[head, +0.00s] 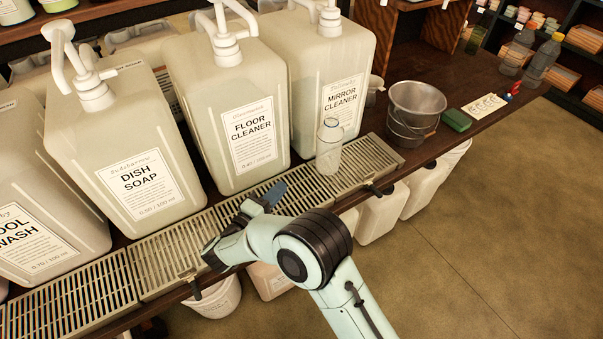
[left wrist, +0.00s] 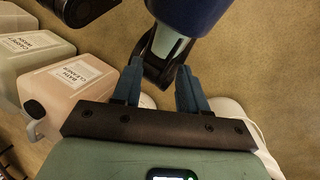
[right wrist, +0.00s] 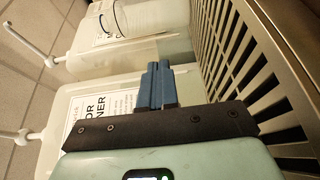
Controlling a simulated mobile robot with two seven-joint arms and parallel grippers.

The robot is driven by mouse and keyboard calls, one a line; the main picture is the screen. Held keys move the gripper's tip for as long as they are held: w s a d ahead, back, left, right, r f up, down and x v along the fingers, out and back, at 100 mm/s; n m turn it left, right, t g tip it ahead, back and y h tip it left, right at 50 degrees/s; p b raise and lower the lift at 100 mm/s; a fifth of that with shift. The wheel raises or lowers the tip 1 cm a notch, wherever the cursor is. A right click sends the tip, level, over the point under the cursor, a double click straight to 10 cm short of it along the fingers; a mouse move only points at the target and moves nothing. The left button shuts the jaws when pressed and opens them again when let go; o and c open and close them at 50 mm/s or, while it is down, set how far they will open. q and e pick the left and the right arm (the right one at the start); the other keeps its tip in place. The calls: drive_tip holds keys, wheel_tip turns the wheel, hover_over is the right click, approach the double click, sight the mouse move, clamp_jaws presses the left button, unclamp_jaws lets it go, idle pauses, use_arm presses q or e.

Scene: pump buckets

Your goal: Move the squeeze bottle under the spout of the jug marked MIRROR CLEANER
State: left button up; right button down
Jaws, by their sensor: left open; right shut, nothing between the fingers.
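The clear squeeze bottle (head: 329,150) stands upright on the slatted drip grate, in front of the jug marked MIRROR CLEANER (head: 355,62). That jug's white pump (head: 329,18) is on top of it, partly cut off by the picture edge. The bottle appears near the jug label's lower left; exact alignment with the spout is hard to tell. My right gripper (head: 272,195) is left of the bottle, apart from it, over the grate before the FLOOR CLEANER jug (head: 222,95). Its blue fingers are shut and empty in the right wrist view (right wrist: 155,85). My left gripper (left wrist: 157,88) is open and empty.
The DISH SOAP jug (head: 125,150) stands left on the same shelf. The grate (head: 365,160) runs along the front edge. Right of the bottle are a metal bucket (head: 415,105) and a green sponge (head: 456,120). More jugs (head: 380,215) stand below; the floor at right is clear.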

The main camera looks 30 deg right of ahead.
sight(330, 161)
drive_tip(key=b+x, duration=0.1)
drive_tip(key=x, duration=0.7)
drive_tip(key=shift+d, duration=0.2)
drive_tip(key=d, duration=0.3)
drive_tip(key=shift+s+d+b, duration=0.1)
drive_tip(key=shift+d+b, duration=0.15)
drive_tip(key=shift+b, duration=0.15)
drive_tip(key=shift+s+d, duration=0.15)
drive_tip(key=shift+d, duration=0.4)
use_arm(q)
drive_tip(key=shift+w+a+f+t, duration=0.15)
drive_tip(key=shift+w+f, duration=0.25)
drive_tip(key=shift+f, duration=0.1)
drive_tip(key=shift+w+a+f+t, duration=0.15)
drive_tip(key=shift+w+f, duration=0.25)
drive_tip(key=shift+f, duration=0.1)
